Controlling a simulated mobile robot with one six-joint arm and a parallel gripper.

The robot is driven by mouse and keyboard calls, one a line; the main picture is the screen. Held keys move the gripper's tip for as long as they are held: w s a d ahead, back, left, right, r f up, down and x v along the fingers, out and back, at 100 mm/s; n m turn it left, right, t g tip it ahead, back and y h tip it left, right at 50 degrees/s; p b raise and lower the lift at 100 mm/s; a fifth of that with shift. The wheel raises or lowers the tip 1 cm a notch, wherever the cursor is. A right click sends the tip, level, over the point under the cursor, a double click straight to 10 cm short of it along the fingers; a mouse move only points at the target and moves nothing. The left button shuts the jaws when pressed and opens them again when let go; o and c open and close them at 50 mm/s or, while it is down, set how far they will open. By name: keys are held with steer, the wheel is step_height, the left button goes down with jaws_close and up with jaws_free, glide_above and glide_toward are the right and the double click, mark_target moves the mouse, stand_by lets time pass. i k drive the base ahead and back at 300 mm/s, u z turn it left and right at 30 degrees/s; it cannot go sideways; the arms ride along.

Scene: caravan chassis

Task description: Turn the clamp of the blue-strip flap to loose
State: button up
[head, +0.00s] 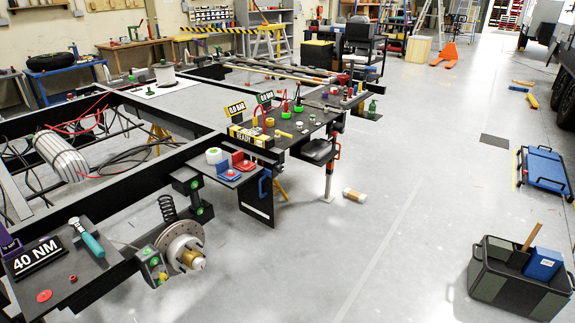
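A dark hanging flap (256,203) with a pale strip near its lower edge is below the chassis beam at the middle. A blue bent handle (265,186) is at its upper right; I cannot tell whether it is the clamp, or whether it is tight or loose. I cannot make out a blue strip on any flap from here. A red-orange handle (336,147) sits on a post to the right, beside a dark grey part (317,152). My gripper is not in view.
The chassis frame (140,185) fills the left, with a brake disc (183,248) at its near side. A dark crate (515,285) and a blue-topped trolley (545,170) stand at right. The floor between is mostly clear.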

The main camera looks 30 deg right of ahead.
mark_target(279, 169)
steer(key=z, duration=0.05)
steer(key=i, duration=1.15)
steer(key=u, duration=0.4)
